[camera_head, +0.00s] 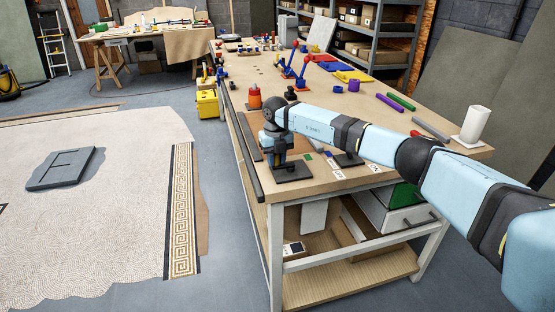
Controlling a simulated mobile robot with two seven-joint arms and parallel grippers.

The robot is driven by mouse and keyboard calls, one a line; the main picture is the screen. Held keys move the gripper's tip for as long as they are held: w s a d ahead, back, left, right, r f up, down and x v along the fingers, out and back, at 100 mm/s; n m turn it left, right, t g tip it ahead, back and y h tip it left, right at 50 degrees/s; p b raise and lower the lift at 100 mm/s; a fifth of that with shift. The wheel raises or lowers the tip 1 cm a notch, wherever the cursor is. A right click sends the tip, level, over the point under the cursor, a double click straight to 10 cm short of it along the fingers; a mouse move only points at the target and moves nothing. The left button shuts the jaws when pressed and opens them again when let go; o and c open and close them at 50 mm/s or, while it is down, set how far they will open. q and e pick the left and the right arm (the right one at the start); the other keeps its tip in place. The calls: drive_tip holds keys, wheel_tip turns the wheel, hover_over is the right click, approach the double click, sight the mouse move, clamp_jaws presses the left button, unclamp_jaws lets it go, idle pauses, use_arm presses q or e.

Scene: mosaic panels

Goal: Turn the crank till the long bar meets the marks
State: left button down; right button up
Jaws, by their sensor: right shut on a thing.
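My right arm comes in from the right. Its gripper (277,160) points down at the near left corner of the workbench (400,150), over a dark square base plate (293,172). It is shut on a part there, likely the crank's handle, which is mostly hidden by the gripper. A long dark bar (244,150) runs along the bench's left edge. I cannot tell whether it is the task's bar. No clear marks for it can be made out. My left gripper is not in view.
An orange-red container (254,97) stands behind the gripper. Blue-and-red levers (302,72), purple and green rods (388,104) and a white cylinder (475,124) are farther along the bench. Small white cards (338,174) lie near the front edge. Open floor (225,200) lies left.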

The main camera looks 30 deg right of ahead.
drive_tip(key=shift+w+d+m, duration=0.15)
drive_tip(key=shift+w+m, duration=0.25)
drive_tip(key=shift+m, duration=0.5)
drive_tip(key=o, duration=0.9)
drive_tip(key=shift+o, duration=0.2)
drive_tip(key=shift+r, duration=0.1)
wheel_tip(320, 180, up, 14)
drive_tip(key=shift+b, duration=0.3)
drive_tip(key=shift+f, duration=0.25)
